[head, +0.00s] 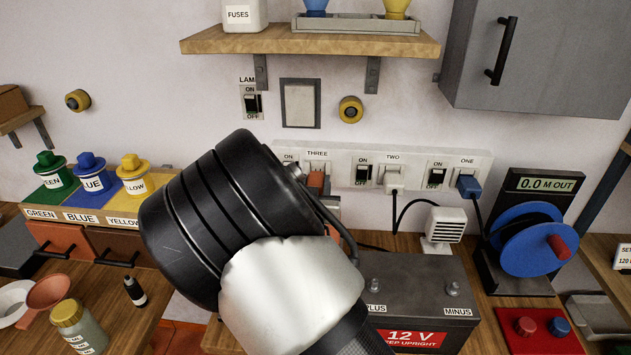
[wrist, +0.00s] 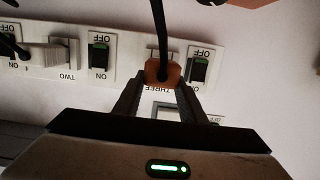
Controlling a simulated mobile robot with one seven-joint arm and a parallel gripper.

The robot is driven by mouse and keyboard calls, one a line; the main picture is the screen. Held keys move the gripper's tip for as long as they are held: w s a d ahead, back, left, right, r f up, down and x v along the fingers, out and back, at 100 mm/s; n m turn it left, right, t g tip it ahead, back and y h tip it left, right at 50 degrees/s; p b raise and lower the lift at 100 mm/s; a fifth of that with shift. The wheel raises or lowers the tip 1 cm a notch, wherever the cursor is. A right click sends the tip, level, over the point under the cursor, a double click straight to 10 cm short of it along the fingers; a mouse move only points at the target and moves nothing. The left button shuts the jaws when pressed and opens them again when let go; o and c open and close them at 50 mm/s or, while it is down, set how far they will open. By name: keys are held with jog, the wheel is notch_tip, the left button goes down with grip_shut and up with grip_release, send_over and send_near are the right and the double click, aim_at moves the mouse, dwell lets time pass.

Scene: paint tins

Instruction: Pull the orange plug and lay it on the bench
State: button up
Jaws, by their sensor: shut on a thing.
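The orange plug (wrist: 163,71) is at socket three on the white socket strip (wrist: 127,50), with its dark cord running up the wrist picture, which is upside down. My gripper (wrist: 160,84) is shut on the plug, one dark finger at each side. I cannot tell whether the plug is fully seated or partly out. The wooden bench (head: 405,242) runs below the strip.
A white plug (head: 394,182) sits in socket two and a blue plug (head: 468,184) in socket one. A 12 V battery (head: 425,285), a small white heater-like box (head: 443,228) and a blue reel (head: 537,240) stand on the bench. Little bare bench shows beside the battery.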

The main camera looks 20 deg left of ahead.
jog(key=shift+s+d, duration=0.1)
jog(key=shift+s, duration=0.1)
jog(key=shift+f+v, duration=0.15)
jog(key=shift+v, duration=0.85)
jog(key=shift+f+v, duration=0.15)
jog(key=shift+v, duration=0.85)
jog(key=shift+s, duration=0.1)
jog(key=s+d+f, duration=0.4)
jog(key=s+f, duration=1.1)
jog(key=s, duration=0.3)
dwell(0.7)
jog(key=shift+d+f, duration=0.1)
jog(key=shift+d, duration=0.05)
jog(key=shift+f, duration=0.2)
notch_tip(320, 180, down, 7)
jog(key=b, duration=0.7)
jog(key=shift+f, duration=0.15)
